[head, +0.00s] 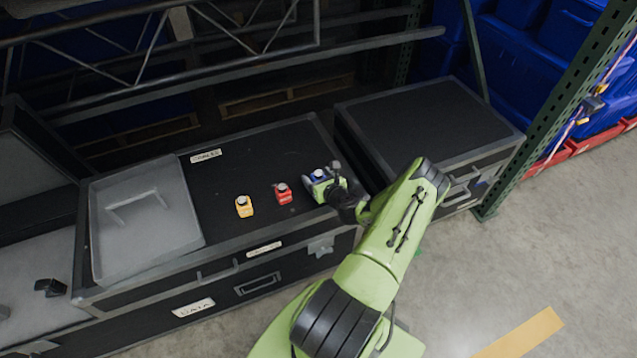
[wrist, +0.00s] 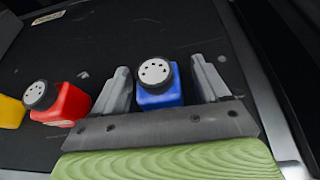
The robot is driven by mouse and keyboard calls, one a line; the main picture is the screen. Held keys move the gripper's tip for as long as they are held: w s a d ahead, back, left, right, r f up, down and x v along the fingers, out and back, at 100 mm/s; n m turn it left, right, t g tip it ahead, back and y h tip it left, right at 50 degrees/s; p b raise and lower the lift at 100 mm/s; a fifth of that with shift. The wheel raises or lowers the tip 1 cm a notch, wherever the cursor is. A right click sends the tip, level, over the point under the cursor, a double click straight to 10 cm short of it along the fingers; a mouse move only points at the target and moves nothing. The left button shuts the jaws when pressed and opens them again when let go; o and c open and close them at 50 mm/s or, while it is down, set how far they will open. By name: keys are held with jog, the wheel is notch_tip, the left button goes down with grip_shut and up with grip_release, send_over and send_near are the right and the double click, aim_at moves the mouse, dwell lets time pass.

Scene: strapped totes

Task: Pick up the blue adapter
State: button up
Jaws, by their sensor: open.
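The blue adapter (wrist: 161,96) is a small blue block with a round grey, pin-holed top, on the black case top. In the wrist view it stands between the two open fingers of my gripper (wrist: 160,88), with a gap to each finger. In the head view my gripper (head: 323,184) is at the right end of the row of adapters, and the blue adapter (head: 319,174) is partly hidden by it. I cannot tell how far the fingertips are above the case.
A red adapter (wrist: 70,108) stands just left of my gripper, and a yellow adapter (wrist: 11,112) is farther left. A grey tray (head: 180,215) lies at the case's left. Another black case (head: 428,120) stands to the right, beside a green rack post (head: 545,115).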

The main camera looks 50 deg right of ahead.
jog(key=shift+x, duration=0.8)
jog(key=shift+c, duration=0.3)
jog(key=shift+a, duration=0.1)
jog(key=c, duration=1)
jog(key=shift+c, duration=0.2)
